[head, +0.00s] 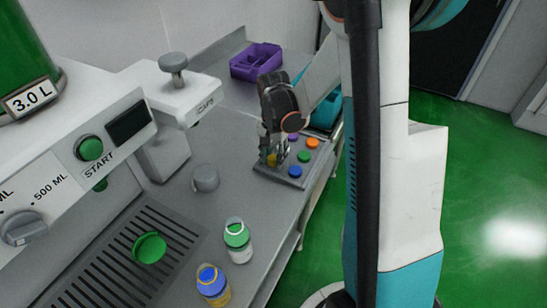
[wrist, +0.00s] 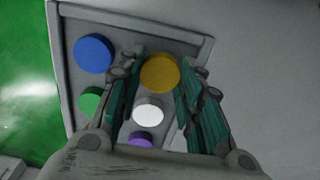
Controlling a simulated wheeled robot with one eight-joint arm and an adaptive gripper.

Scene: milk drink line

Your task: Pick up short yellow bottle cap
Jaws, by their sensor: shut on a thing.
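The short yellow bottle cap (wrist: 160,72) sits between my gripper's fingertips in the wrist view, at one corner of the grey cap tray (wrist: 185,45). In the head view the yellow cap (head: 271,159) shows partly behind the fingers. My gripper (head: 274,152) points down over the tray's left side and is shut on the yellow cap. It also shows in the wrist view (wrist: 160,85), with a finger on each side of the cap. I cannot tell whether the cap is clear of the tray.
Blue (wrist: 93,54), green (wrist: 92,101), white (wrist: 149,109) and purple (wrist: 140,139) caps lie close by on the tray. An orange cap (head: 312,142) is at the tray's far side. A purple bin (head: 256,62) stands behind. Two bottles (head: 238,243) (head: 213,287) stand in front.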

